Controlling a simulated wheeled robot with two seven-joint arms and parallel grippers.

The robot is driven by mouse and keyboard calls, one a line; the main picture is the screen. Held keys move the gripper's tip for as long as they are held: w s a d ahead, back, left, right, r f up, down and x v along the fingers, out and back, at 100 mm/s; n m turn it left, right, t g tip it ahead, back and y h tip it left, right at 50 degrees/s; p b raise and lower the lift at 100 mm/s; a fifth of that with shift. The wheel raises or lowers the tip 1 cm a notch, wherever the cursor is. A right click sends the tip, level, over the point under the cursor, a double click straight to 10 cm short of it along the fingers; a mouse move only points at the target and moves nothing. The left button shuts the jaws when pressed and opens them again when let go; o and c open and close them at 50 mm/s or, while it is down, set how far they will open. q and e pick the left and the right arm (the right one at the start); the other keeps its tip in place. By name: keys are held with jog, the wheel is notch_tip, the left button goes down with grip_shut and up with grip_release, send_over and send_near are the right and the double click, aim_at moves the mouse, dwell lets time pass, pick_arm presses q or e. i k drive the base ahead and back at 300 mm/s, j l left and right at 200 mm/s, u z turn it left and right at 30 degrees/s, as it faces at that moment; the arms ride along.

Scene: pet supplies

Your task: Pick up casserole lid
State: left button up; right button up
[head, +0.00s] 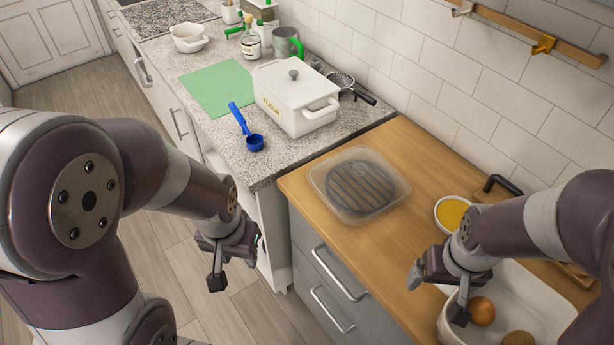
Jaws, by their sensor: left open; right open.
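I cannot tell for sure which thing is the casserole lid. A white box labelled FLOUR (290,108) stands on the granite counter, and its white lid (298,84) with a grey knob is on top. A small white pot (189,38) stands farther back; a separate lid for it is not clear. My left gripper (236,262) is open and empty, over the floor in front of the counters. My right gripper (438,292) is open, above the left edge of a white dish (535,290) that holds an onion (482,311). My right arm hides part of this dish.
A clear tub (385,203) with a dark ribbed disc lies on the wooden counter (300,188). A yellow-filled bowl (453,213) is beside my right arm. A blue scoop (254,142), a green mat (215,88), a strainer (342,80) and a green-handled mug (285,42) are on the granite.

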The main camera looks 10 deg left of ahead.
aim_at(357, 183)
jog(key=z, duration=1.75)
jog(key=u, duration=1.75)
jog(key=i+j, duration=0.3)
jog(key=j, duration=0.2)
jog(key=i+j+z, duration=0.1)
jog(key=z, duration=0.4)
jog(key=j+z, duration=0.2)
jog(key=z, duration=0.3)
jog(key=j+z, duration=0.2)
jog(key=z, duration=0.25)
jog(key=j+z, duration=0.2)
jog(key=z, duration=0.3)
jog(key=i, duration=0.05)
